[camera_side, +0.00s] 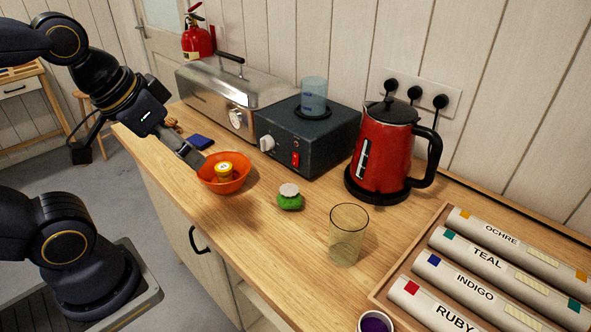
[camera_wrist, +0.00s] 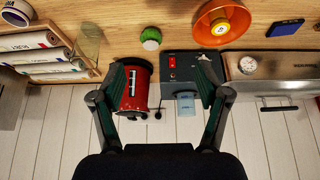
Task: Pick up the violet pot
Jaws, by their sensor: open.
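The violet pot (camera_side: 375,323) is a small round pot with a white rim and violet inside. It is cut off by the bottom edge of the side view, at the front of the counter by the roll tray. It also shows in the top left corner of the wrist view (camera_wrist: 17,13). My gripper (camera_side: 197,162) is near the orange bowl (camera_side: 238,184) at the counter's left part, far from the violet pot. In the wrist view my gripper (camera_wrist: 161,72) has its two fingers wide apart with nothing held between them.
A yellow pot (camera_side: 224,171) sits in the bowl. A red kettle (camera_side: 383,150), a dark hotplate box (camera_side: 308,140) and a tray (camera_side: 378,297) of labelled rolls stand behind.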

